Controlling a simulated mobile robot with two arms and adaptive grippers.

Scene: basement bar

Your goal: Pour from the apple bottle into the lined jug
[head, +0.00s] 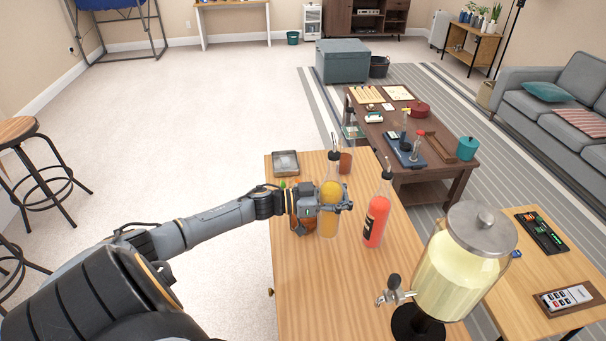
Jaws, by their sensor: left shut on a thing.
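A clear bottle with golden-yellow liquid and a dark pour spout (331,190), which looks like the apple bottle, stands about upright at the wooden counter (300,290). My left gripper (337,205) is shut on it from the left at mid height. I cannot tell whether its base touches the counter. A brown-orange vessel (301,226) shows partly behind and below the gripper. A small amber vessel (346,162) stands behind the bottle. I cannot tell which vessel, if either, is the lined jug. My right gripper is not in view.
A bottle of red liquid (377,212) stands close to the right of the held bottle. A large drink dispenser (462,265) with a tap stands at front right. The counter's front left is clear.

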